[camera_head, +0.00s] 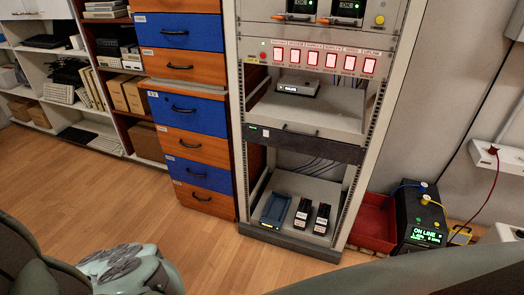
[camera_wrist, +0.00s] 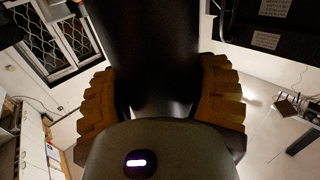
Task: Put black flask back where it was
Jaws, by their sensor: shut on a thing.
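The black flask (camera_wrist: 145,45) fills the upper middle of the wrist view as a dark, smooth body. My gripper (camera_wrist: 160,98) is shut on it, with a brown ridged finger pad on each side. The flask's far end is cut off by the top edge of the wrist view. In the head view neither the flask nor my gripper shows; only parts of my own arm are at the bottom.
An open equipment rack (camera_head: 303,131) stands at the centre of the head view, with devices on its lowest shelf. An orange-and-blue drawer cabinet (camera_head: 193,145) is beside it. A red bin (camera_head: 374,222) and a black power unit (camera_head: 416,216) are at right. Wooden floor (camera_head: 60,200) is clear at left.

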